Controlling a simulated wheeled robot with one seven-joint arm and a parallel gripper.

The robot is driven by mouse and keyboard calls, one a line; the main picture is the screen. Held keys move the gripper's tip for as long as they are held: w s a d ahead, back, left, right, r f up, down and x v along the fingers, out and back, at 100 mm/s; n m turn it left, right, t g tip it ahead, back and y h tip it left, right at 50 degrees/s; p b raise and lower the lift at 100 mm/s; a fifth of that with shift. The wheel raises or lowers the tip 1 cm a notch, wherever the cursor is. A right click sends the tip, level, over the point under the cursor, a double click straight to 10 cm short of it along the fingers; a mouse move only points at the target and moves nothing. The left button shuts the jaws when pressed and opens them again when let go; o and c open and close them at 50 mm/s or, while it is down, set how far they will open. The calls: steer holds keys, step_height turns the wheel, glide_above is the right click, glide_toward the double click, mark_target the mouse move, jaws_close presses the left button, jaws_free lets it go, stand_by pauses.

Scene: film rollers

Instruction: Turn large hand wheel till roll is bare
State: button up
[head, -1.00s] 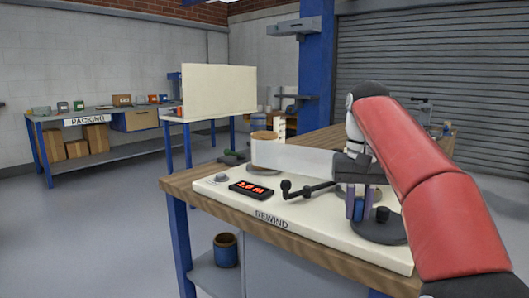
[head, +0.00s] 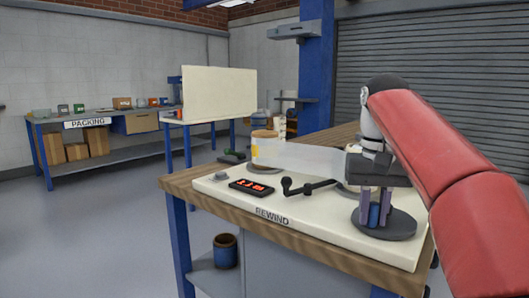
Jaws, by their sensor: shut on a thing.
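The large hand wheel (head: 398,229) is a dark flat disc at the right of the white rewind panel. My gripper (head: 374,217) points down over it, its purple fingers shut on the wheel's blue upright handle (head: 374,215). A second roll there is mostly hidden by my gripper and arm.
A small black crank (head: 308,187) and a black counter with red digits (head: 251,187) sit on the panel (head: 330,220); the digits are hard to read. A blue bin (head: 226,251) is on the shelf below. The packing bench (head: 85,122) stands far left, with open floor between.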

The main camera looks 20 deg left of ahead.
steer(key=shift+d+r, duration=0.1)
steer(key=shift+d, duration=0.15)
steer(key=shift+s+d, duration=0.15)
steer(key=shift+d, duration=0.2)
steer(key=o, duration=1.6)
steer(key=shift+a, duration=0.1)
step_height(320, 180, up, 5)
steer(key=p, duration=0.6)
steer(key=shift+r, duration=0.9)
